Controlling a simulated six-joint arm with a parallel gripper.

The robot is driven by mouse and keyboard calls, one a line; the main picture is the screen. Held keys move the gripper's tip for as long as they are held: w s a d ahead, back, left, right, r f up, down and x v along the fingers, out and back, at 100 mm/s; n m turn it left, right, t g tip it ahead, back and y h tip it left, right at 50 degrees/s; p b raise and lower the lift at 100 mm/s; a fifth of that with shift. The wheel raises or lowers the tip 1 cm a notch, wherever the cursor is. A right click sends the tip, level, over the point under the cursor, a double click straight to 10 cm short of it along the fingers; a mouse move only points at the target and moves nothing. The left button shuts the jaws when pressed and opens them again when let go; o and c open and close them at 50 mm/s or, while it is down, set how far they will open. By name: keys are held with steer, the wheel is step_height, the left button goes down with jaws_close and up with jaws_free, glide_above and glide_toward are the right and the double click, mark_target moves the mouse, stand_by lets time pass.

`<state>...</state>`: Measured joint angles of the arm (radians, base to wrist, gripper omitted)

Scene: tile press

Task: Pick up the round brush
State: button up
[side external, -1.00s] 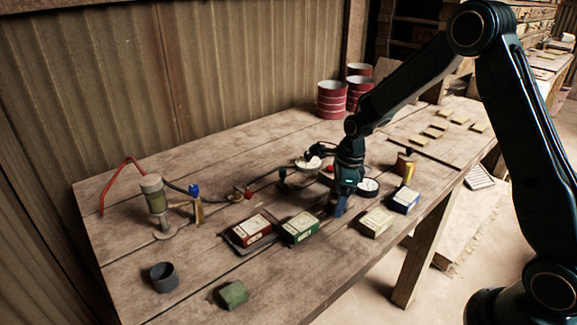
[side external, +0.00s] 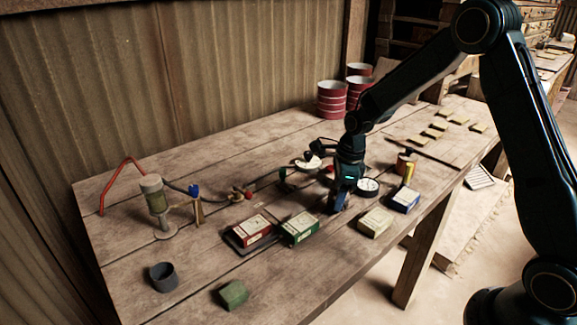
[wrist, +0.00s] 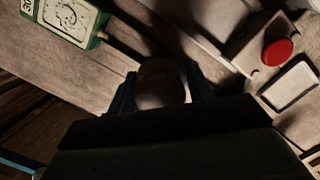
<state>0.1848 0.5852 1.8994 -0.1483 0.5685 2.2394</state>
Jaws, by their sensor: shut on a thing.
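In the wrist view a dark brown, rounded thing, apparently the round brush (wrist: 160,84), sits between the two fingers of my gripper (wrist: 161,93). Only its rounded top shows, and much of it is in shadow. In the side external view my gripper (side external: 338,204) points down at the table, just right of the green box (side external: 300,228). It is shut on the brush. The brush cannot be made out there, hidden by the fingers, and I cannot tell whether it touches the table.
A red box (side external: 252,231) stands left of the green one; cream (side external: 376,222) and blue (side external: 405,200) boxes stand right. A round gauge (side external: 368,187) and a red button (wrist: 277,52) are close by. A grey cup (side external: 163,277) and green block (side external: 233,294) lie front left.

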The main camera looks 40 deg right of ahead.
step_height(320, 180, up, 19)
stand_by(0.5)
stand_by(0.4)
steer(key=o, duration=0.4)
steer(key=c, duration=0.3)
steer(key=w+a+f+n, duration=0.2)
steer(key=a+f+n, duration=0.1)
steer(key=a, duration=0.5)
steer(key=w+a+f+n, duration=0.3)
steer(key=a, duration=0.5)
steer(key=w+a+f+n+g, duration=0.1)
steer(key=w+a+f+n, duration=0.1)
steer(key=a, duration=0.6)
steer(key=shift+w+a+f+n+y, duration=0.3)
steer(key=shift+f+n, duration=0.2)
steer(key=shift+f, duration=0.45)
